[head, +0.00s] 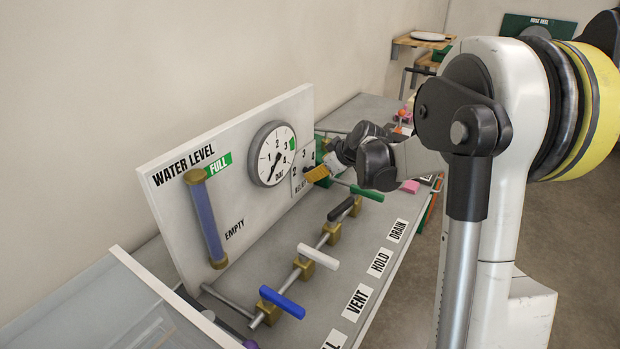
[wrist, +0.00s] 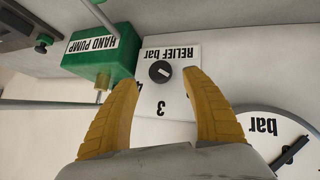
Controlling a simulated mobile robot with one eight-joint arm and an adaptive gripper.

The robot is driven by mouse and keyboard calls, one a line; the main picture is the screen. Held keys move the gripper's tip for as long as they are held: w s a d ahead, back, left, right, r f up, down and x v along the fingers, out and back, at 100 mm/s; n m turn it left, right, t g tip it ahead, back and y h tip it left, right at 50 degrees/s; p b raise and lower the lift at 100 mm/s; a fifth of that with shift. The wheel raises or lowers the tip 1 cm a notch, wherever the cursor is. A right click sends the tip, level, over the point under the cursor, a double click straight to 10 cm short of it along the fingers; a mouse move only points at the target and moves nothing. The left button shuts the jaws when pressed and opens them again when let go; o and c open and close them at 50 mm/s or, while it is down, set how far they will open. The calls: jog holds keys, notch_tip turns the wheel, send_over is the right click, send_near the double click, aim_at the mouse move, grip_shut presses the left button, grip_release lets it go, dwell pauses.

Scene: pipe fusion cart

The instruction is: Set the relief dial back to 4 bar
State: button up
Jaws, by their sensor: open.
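The relief dial (wrist: 160,71) is a small dark round knob with a pale pointer mark on a white plate (wrist: 180,52) lettered "RELIEF bar". It appears upside down in the wrist view. The figures 4 and 3 show beside it; which figure the mark points at is too small to tell. My gripper (wrist: 161,80) is open, its two yellow fingers either side of the dial, with no clear contact. In the head view my gripper (head: 318,173) is at the plate (head: 298,183), right of the round gauge, and its finger partly covers the dial.
A round bar gauge (head: 272,154) and a blue water level tube (head: 206,217) are on the same white board. A green hand pump block (wrist: 100,55) stands close beside the dial plate. Valves with blue (head: 282,303), white (head: 318,257), black and green handles line the bench below.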

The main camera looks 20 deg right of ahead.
jog(key=b+x, duration=0.1)
jog(key=x, duration=0.4)
jog(key=shift+w+a+f, duration=0.1)
jog(key=shift+w, duration=0.05)
jog(key=c, duration=1.2)
